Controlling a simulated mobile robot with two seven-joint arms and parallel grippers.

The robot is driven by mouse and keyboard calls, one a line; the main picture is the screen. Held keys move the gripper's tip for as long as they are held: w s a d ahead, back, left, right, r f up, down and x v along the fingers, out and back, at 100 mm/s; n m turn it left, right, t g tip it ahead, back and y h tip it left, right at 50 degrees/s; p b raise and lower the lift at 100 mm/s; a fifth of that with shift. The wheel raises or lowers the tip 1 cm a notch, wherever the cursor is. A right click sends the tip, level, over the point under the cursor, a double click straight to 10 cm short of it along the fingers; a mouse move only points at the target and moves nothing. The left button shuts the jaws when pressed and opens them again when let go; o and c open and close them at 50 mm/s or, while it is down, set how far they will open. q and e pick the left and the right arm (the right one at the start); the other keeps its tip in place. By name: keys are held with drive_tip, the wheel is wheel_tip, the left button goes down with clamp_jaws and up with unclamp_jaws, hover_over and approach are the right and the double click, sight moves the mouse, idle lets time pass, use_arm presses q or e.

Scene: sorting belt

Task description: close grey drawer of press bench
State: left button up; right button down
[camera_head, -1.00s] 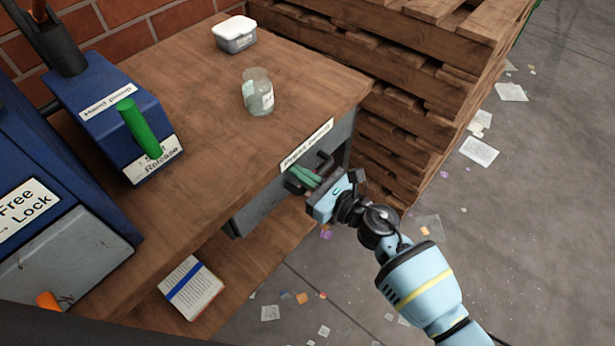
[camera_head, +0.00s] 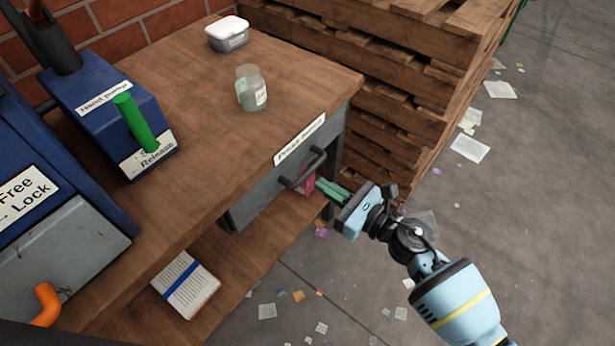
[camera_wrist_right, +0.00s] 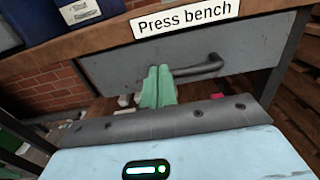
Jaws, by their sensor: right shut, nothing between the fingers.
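The grey drawer (camera_head: 270,201) sits under the top of the wooden press bench (camera_head: 205,75), below the "Press bench" label. Its front looks close to flush with the bench edge, and its dark bar handle (camera_head: 303,169) faces out. My right gripper (camera_head: 324,187) is in front of the drawer by the handle's lower right, shut with nothing in it. In the right wrist view its green fingers (camera_wrist_right: 158,88) point at the drawer front (camera_wrist_right: 115,68), left of most of the handle (camera_wrist_right: 200,68). Contact with the drawer cannot be told. My left gripper is not in view.
A glass jar (camera_head: 252,88) and a lidded container (camera_head: 228,34) stand on the bench. A blue hand pump (camera_head: 103,105) with a green lever is at left. A book (camera_head: 186,285) lies on the lower shelf. Pallets (camera_head: 385,60) stand at right; paper scraps litter open floor.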

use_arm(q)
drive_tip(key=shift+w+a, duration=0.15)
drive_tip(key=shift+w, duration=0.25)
use_arm(e)
drive_tip(key=shift+v, duration=2.7)
